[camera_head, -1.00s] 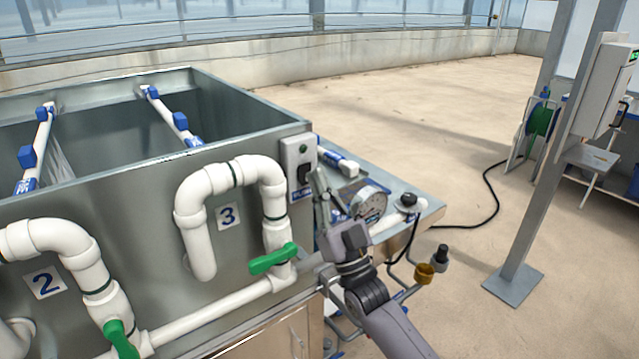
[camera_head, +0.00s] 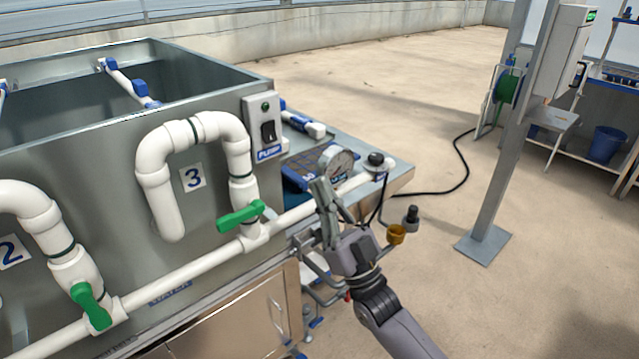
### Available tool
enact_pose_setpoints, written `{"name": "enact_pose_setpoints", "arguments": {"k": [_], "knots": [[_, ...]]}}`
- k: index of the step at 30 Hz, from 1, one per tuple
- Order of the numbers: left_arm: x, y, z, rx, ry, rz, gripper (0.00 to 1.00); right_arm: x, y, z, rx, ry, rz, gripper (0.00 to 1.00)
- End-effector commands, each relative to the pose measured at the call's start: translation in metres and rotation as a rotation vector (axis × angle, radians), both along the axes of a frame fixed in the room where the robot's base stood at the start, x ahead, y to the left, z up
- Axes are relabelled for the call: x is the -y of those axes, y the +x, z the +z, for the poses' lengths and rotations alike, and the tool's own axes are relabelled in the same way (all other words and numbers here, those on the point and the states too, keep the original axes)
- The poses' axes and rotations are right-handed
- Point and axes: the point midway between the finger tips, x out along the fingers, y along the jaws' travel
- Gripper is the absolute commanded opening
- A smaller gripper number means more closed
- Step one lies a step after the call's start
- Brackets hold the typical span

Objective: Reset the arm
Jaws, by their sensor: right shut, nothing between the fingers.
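My right gripper (camera_head: 322,190) comes in from the lower right, its fingers shut and empty, pointing up and to the left. It is in front of the white water pipe's right end and overlaps the lower edge of the pressure gauge (camera_head: 338,164) in the picture. I cannot tell whether it touches anything. The pump switch box (camera_head: 262,122), with a black rocker and a green light, is up and to the left of it. My left gripper is not in view.
The metal tank (camera_head: 85,150) carries white pipes with green valve handles (camera_head: 241,216) (camera_head: 92,306). A blue tray (camera_head: 300,172) lies on the side shelf behind the gauge. A grey post (camera_head: 500,150) stands at the right. The floor between is mostly clear, with a black hose (camera_head: 462,160).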

Motion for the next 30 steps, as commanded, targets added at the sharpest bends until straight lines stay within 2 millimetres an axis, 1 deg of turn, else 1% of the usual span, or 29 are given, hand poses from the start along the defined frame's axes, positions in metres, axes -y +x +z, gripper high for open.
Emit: {"name": "enact_pose_setpoints", "arguments": {"k": [7,8,11,14,15,17,18,20,21,23,24,26,27,29,30], "knots": [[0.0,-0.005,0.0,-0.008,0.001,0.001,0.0,0.0,0.001,-0.001,-0.004,-0.002,-0.002,0.0],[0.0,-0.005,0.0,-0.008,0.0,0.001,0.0,0.0,0.002,-0.004,-0.011,-0.005,-0.005,0.0],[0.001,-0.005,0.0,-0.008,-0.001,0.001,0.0,0.002,0.014,-0.03,-0.074,-0.034,-0.03,0.0],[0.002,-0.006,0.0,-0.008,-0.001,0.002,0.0,0.007,0.033,-0.083,-0.201,-0.091,-0.078,0.0],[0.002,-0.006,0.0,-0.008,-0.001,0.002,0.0,0.01,0.04,-0.111,-0.265,-0.122,-0.1,0.0],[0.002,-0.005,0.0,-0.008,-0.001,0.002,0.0,0.016,0.048,-0.156,-0.369,-0.167,-0.133,0.0],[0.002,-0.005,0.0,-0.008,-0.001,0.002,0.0,0.021,0.051,-0.187,-0.437,-0.2,-0.154,0.0],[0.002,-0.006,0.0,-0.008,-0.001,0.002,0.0,0.029,0.052,-0.232,-0.537,-0.247,-0.182,0.0],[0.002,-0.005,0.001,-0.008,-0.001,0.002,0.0,0.034,0.05,-0.263,-0.605,-0.277,-0.199,0.0],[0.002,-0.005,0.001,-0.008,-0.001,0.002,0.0,0.043,0.044,-0.309,-0.703,-0.324,-0.222,0.0],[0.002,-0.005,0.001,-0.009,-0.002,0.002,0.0,0.049,0.038,-0.338,-0.768,-0.353,-0.235,0.0],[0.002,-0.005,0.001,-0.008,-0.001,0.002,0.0,0.058,0.025,-0.381,-0.865,-0.396,-0.253,0.0],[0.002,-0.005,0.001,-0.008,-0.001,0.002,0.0,0.064,0.014,-0.41,-0.93,-0.425,-0.263,0.0],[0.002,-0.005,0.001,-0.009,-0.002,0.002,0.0,0.075,-0.005,-0.452,-1.025,-0.469,-0.277,0.0],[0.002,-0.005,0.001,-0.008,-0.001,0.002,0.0,0.081,-0.02,-0.478,-1.088,-0.498,-0.284,0.0]]}}
